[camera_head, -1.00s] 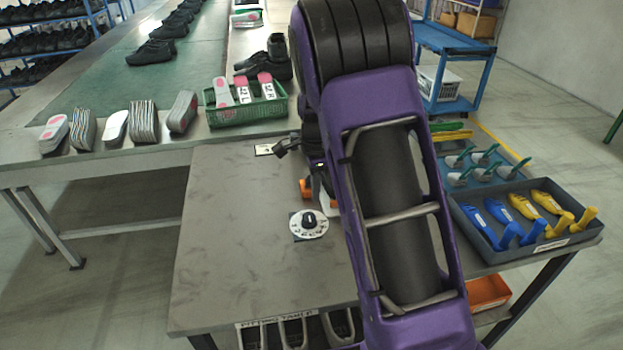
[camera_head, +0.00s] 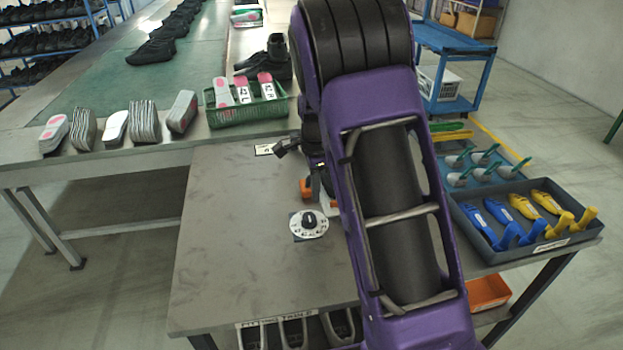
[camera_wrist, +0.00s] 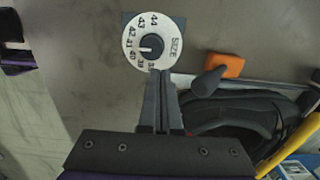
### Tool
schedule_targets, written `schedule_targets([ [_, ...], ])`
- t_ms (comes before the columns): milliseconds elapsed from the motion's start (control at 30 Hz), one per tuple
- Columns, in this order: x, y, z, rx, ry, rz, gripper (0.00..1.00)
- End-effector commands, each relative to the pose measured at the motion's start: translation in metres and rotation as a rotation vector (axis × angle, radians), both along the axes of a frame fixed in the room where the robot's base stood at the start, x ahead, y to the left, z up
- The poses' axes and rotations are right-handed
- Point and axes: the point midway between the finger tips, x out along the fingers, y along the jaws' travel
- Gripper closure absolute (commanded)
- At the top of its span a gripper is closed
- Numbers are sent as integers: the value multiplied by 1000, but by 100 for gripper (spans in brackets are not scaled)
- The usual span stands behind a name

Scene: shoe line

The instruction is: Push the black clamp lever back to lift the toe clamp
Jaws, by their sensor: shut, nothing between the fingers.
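The black clamp lever (camera_wrist: 209,81), with a rounded grip, shows in the wrist view just right of my gripper's fingers. My gripper (camera_wrist: 161,76) is shut and empty, with its fingertips over the lower edge of the size dial in the picture. A small gap shows between fingers and lever; depth and contact are unclear. A black shoe or shoe-shaped part (camera_wrist: 235,112) lies to the right, partly behind the lever. The toe clamp cannot be made out clearly. In the head view my purple arm hides most of the fixture.
A white size dial (camera_head: 309,224) and an orange block (camera_head: 306,188) sit on the grey table (camera_head: 240,260). A grey tray (camera_head: 487,253) with blue and yellow tools is at right. A green basket (camera_head: 247,113) stands behind. The table's left part is clear.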

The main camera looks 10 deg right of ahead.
Motion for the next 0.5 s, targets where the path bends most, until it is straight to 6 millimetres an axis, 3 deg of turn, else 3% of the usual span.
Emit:
schedule_targets([
  [500,16,0,1,-1,0,0,100],
])
